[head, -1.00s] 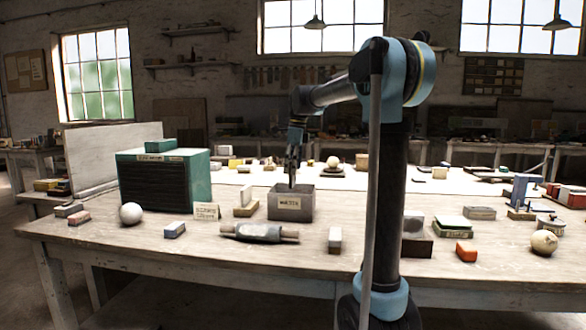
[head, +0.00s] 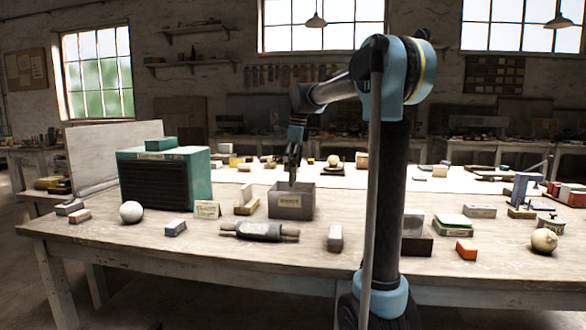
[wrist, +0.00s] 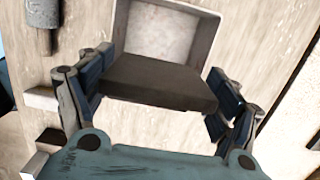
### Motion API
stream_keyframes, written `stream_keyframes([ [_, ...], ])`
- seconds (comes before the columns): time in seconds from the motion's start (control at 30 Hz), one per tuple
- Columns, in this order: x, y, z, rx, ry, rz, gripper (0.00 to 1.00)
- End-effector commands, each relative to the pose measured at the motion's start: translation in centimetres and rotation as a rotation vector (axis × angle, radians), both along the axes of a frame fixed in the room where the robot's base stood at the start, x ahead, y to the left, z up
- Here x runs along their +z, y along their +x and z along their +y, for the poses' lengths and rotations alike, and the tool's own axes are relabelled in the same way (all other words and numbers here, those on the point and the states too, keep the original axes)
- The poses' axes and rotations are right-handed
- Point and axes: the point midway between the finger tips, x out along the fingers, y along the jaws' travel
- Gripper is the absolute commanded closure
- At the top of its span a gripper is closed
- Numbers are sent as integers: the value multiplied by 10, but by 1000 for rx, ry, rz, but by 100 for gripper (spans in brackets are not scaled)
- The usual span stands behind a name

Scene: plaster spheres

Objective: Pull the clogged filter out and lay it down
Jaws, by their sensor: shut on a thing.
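My gripper (wrist: 158,95) is shut on a dark grey-brown slab, the clogged filter (wrist: 160,82), which lies between its two fingers in the wrist view. In the head view my gripper (head: 292,178) points down at the opening of a grey open-topped box (head: 291,206) with a paper label. The box's pale inside (wrist: 168,36) shows past the slab in the wrist view. How far the filter is above or inside the box cannot be told. A green housing (head: 196,178) with a dark slatted front stands at the left of the table.
A white ball (head: 131,212), a small card (head: 207,209), a dark roller (head: 258,231) and several small blocks lie around the box. Bare tabletop (head: 190,255) lies along the front edge.

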Motion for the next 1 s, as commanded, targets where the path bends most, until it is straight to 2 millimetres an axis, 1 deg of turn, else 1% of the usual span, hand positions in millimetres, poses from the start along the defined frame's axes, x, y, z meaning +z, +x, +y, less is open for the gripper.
stream_keyframes([
  [0.4, 0, 0, 0, 0, 0, 0, 46],
  [1.0, -10, 0, 0, 0, 0, 0, 46],
])
